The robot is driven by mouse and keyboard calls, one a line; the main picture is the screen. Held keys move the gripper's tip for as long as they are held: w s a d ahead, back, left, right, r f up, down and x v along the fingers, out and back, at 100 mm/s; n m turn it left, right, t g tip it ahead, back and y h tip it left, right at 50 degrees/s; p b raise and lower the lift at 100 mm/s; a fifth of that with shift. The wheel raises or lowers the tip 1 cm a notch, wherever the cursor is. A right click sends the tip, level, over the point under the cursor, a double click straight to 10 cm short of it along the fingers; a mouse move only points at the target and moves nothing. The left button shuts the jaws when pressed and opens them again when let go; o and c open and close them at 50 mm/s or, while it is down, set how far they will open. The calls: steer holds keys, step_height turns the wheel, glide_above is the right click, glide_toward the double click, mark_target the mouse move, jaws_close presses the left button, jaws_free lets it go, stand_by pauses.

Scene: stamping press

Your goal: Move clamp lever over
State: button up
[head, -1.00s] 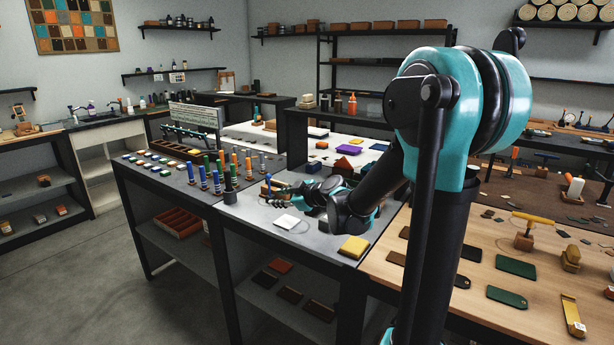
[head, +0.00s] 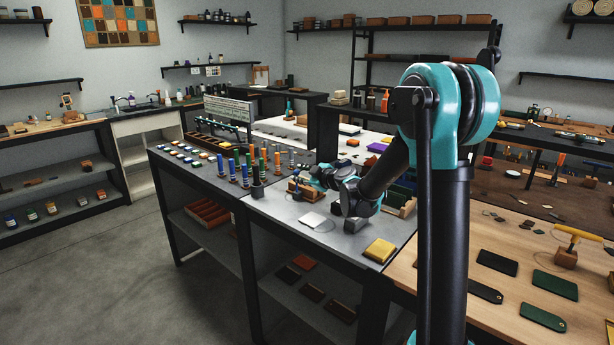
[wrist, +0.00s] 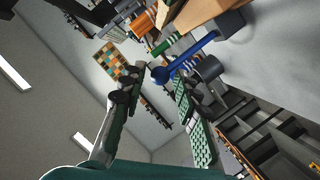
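A blue lever with a round knob (wrist: 161,74) shows in the wrist view, rising from a grey and wooden fixture at the upper right. In the wrist view my gripper (wrist: 158,80) is open, its two fingers spread on either side, with the knob in the gap near the fingertips. I cannot tell whether either finger touches it. In the head view my gripper (head: 318,177) is low over the grey bench (head: 285,208), beside a small brown wooden block (head: 300,188). The lever is too small and partly hidden there to make out clearly.
Upright colored handled tools (head: 250,165) stand to the left. A wooden table (head: 520,265) with green pieces is at right.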

steer(key=shift+w+a, duration=0.1)
steer(key=shift+a, duration=0.05)
steer(key=c, duration=0.6)
steer(key=shift+s+a+f, duration=0.25)
steer(key=shift+s+a, duration=0.45)
steer(key=shift+s, duration=0.25)
steer(key=shift+s+a+f, duration=0.5)
steer(key=shift+s+a, duration=0.2)
steer(key=shift+s, duration=0.2)
